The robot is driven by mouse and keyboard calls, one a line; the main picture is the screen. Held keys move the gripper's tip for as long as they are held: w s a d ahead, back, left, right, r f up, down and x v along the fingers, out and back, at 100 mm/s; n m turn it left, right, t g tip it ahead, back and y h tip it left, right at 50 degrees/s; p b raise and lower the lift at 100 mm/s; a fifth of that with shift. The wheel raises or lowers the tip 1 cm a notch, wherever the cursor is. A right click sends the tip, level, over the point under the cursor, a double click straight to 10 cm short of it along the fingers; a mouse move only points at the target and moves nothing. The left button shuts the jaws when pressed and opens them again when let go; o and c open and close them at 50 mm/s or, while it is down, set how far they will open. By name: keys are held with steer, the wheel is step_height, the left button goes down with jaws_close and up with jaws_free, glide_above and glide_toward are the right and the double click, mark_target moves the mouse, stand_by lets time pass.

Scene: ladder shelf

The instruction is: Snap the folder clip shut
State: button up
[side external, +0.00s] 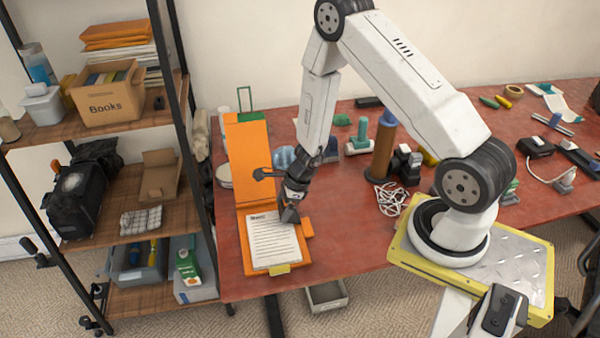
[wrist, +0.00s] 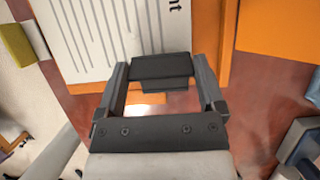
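The folder (side external: 252,165) lies open on the red table, its orange cover spread toward the back. A printed sheet (side external: 272,245) lies on its near half and shows in the wrist view (wrist: 90,40). A small orange tab (side external: 307,228) sticks out at the folder's right edge. I cannot tell whether it is the clip. My gripper (side external: 290,216) is low over the sheet's upper right edge; contact is unclear. In the wrist view my gripper's (wrist: 160,75) two side fingers stand apart. A dark block fills the space between their ends; I cannot tell if it is part of the gripper.
A yellow tab (side external: 280,269) sits at the folder's front edge. A brown cylinder (side external: 383,150), white cable coil (side external: 390,198) and tools stand right of my gripper. A ladder shelf (side external: 140,205) stands left.

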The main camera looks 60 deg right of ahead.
steer(key=shift+a+f+g+h, duration=0.2)
steer(key=shift+g+h, duration=0.1)
steer(key=shift+g, duration=0.1)
steer(key=shift+w+f, duration=0.1)
steer(key=shift+w, duration=0.1)
stand_by(0.3)
steer(key=o, duration=1)
steer(key=shift+c, duration=0.2)
steer(key=v, duration=0.7)
steer(key=shift+r, duration=0.45)
steer(key=shift+a, duration=0.1)
